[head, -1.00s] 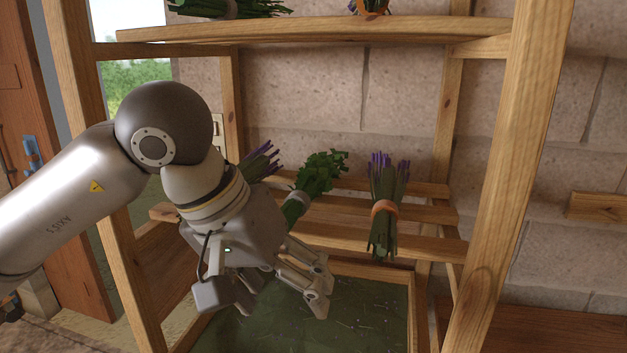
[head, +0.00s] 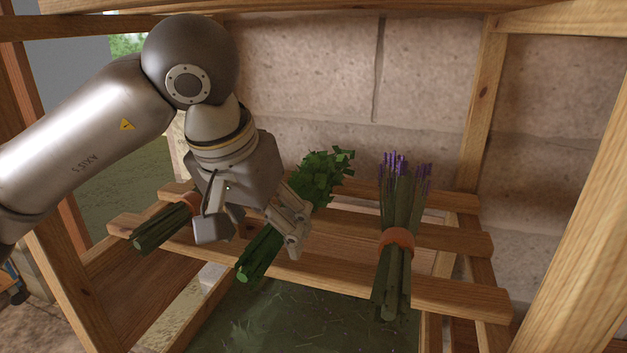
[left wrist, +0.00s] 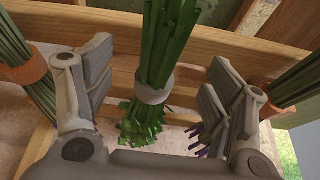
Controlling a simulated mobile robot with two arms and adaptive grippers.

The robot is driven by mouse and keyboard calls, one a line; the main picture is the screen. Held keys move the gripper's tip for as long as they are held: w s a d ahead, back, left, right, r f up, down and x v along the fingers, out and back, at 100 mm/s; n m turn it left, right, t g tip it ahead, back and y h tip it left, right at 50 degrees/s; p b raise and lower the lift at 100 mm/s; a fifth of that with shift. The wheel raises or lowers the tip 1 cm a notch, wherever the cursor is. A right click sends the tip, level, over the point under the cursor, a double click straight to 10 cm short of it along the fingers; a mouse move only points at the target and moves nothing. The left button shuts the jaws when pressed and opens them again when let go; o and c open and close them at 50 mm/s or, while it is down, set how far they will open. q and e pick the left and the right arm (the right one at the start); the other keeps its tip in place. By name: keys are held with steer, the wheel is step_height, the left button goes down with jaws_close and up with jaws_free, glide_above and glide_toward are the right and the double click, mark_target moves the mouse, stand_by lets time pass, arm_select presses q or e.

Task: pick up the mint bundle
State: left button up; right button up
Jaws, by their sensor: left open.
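The mint bundle (head: 321,178) lies on the slatted rack, its leafy end up and to the right and its cut stems low. In the left wrist view the mint bundle (left wrist: 166,42), with a pale grey band, shows between the two fingers. My left gripper (head: 252,228) is over the bundle and hides its middle in the head view. In the left wrist view the gripper (left wrist: 157,85) is open, with a gap between each finger and the stems. My right gripper is not in view.
A lavender bundle (head: 403,205) with an orange band lies on the slats to the right. Another orange-banded bundle (head: 163,228) lies to the left, partly behind my gripper. Wooden slats (head: 450,290) cross above a green-lined tray (head: 300,325). A frame post (head: 575,240) stands at the right.

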mark_target(283, 206)
arm_select(q)
steer(key=w, duration=0.1)
steer(key=w+d+p, duration=0.1)
steer(key=w, duration=0.1)
steer(key=w+d+p, duration=0.1)
steer(key=shift+w+r, duration=0.2)
steer(key=shift+w, duration=0.2)
steer(key=shift+w+d, duration=0.1)
steer(key=shift+w, duration=0.2)
steer(key=w+p, duration=0.1)
steer(key=w+d+p, duration=0.1)
steer(key=w, duration=0.1)
steer(key=shift+r, duration=0.15)
steer(key=p+x, duration=0.1)
steer(key=x, duration=0.2)
steer(key=shift+w+d, duration=0.1)
steer(key=shift+d, duration=0.05)
steer(key=shift+f, duration=0.2)
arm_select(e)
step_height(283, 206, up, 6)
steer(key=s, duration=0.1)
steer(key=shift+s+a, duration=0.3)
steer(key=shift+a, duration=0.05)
arm_select(q)
steer(key=shift+c, duration=0.3)
steer(key=c, duration=1.2)
